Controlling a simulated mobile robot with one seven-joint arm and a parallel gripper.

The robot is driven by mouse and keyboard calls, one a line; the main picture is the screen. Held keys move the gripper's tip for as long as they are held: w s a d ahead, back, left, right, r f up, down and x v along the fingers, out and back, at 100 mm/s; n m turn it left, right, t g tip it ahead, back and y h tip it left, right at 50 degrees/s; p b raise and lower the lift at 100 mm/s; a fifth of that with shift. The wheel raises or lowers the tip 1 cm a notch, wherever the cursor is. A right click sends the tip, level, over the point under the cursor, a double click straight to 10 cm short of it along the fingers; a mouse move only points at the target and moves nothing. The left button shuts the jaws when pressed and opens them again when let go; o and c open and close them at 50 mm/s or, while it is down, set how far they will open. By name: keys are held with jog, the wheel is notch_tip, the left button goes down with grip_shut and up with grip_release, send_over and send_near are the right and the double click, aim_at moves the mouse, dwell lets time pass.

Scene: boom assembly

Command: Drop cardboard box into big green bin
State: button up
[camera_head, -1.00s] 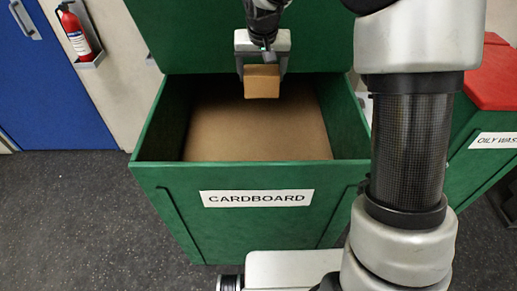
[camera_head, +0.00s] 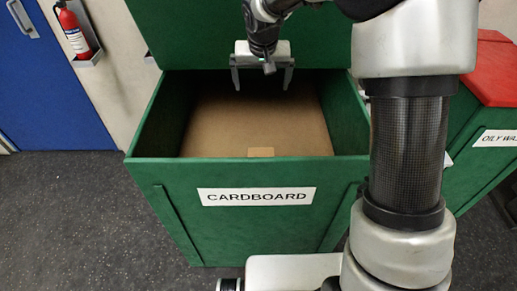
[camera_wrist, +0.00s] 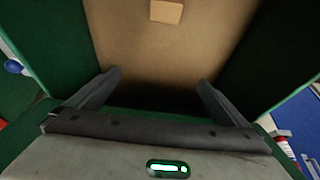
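The small tan cardboard box (camera_head: 260,152) is inside the big green bin (camera_head: 240,232), showing just behind its front wall, which hides its lower part. It also shows at the top of the wrist view (camera_wrist: 166,11), over the brown cardboard surface in the bin. I cannot tell whether it rests on that surface. The bin carries a white CARDBOARD label and its lid stands up at the back. My gripper (camera_head: 262,86) is open and empty above the bin's opening, apart from the box. Its two spread fingers also show in the wrist view (camera_wrist: 160,78).
A large brown cardboard surface (camera_head: 258,112) fills the bin's inside. A green bin with a red lid (camera_head: 497,72) stands at the right. A fire extinguisher (camera_head: 74,35) hangs on the wall beside a blue door (camera_head: 50,95). Grey floor is clear at the left.

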jog(key=shift+r, duration=0.1)
jog(key=v, duration=1.7)
jog(key=shift+s, duration=0.15)
